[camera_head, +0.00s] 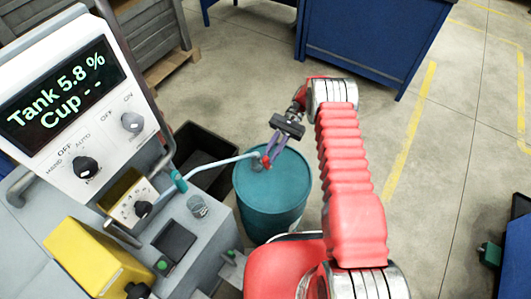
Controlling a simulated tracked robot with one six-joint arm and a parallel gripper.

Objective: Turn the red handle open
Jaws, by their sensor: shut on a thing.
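The red handle (266,162) sits on the pipe fitting at the top of the teal drum (272,195). It is small and partly hidden by my gripper. My gripper (269,153) reaches down from the upper right, and its purple fingers are shut on the red handle. A pale blue pipe (222,161) runs from the fitting to the left toward the machine. The exact angle of the handle is too small to tell.
The grey machine panel (75,105) on the left has a display reading "Tank 5.8 %" and "Cup - -". A clear cup (197,206) stands on the machine. A blue cabinet (370,40) stands at the back. The floor at right is mostly clear.

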